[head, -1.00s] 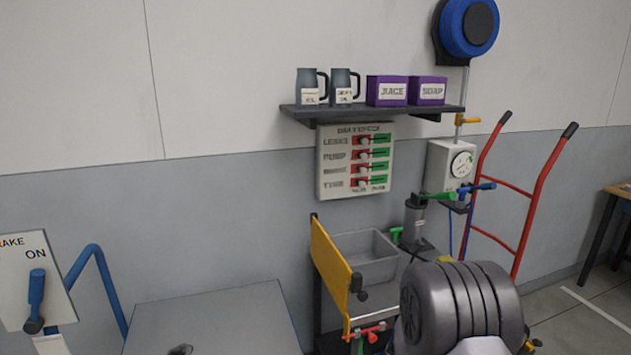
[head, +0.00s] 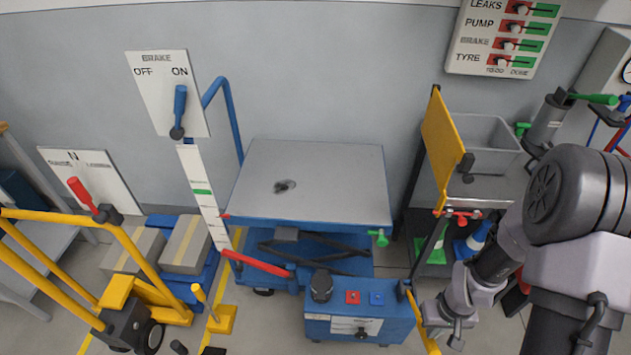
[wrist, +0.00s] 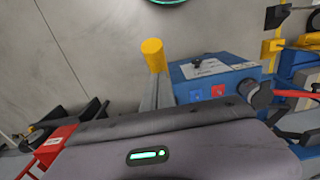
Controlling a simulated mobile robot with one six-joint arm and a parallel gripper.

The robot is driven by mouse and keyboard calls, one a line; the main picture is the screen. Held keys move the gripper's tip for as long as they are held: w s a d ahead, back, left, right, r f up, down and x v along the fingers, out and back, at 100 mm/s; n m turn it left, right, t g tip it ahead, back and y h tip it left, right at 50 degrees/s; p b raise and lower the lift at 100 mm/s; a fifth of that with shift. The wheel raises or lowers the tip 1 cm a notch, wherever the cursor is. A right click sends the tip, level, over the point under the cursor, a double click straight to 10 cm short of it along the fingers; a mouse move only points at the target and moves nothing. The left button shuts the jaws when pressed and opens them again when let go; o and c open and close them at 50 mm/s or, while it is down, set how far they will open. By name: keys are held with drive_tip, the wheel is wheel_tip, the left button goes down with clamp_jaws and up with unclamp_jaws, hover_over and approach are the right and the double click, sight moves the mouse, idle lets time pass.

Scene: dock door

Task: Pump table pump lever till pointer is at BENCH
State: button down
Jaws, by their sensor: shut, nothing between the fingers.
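The blue lift table (head: 330,175) has a grey top and stands in the middle of the head view. Its red pump lever (head: 258,263) slants out low at the front left; a red bar, likely the same lever, shows in the wrist view (wrist: 297,93). A white upright scale (head: 207,205) stands at the table's left edge. The small red pointer (head: 225,216) is beside the scale's lower part, below its green mark (head: 201,191). The scale's lettering is too small to read. My gripper (head: 457,338) is shut and empty, low to the right of the table, apart from the lever.
A blue control box (head: 360,322) with red and blue buttons stands before the table. A green knob (head: 378,238) is at the table's front right. The brake panel's handle (head: 179,108) is near ON. A yellow-railed cart (head: 120,290) stands left; a grey bin (head: 480,140) is right.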

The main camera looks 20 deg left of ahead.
wheel_tip(320, 180, down, 2)
drive_tip(key=shift+f+b, duration=0.1)
drive_tip(key=shift+b, duration=0.55)
drive_tip(key=shift+f, duration=5.9)
wheel_tip(320, 180, up, 15)
drive_tip(key=p, duration=1.1)
drive_tip(key=shift+r, duration=0.15)
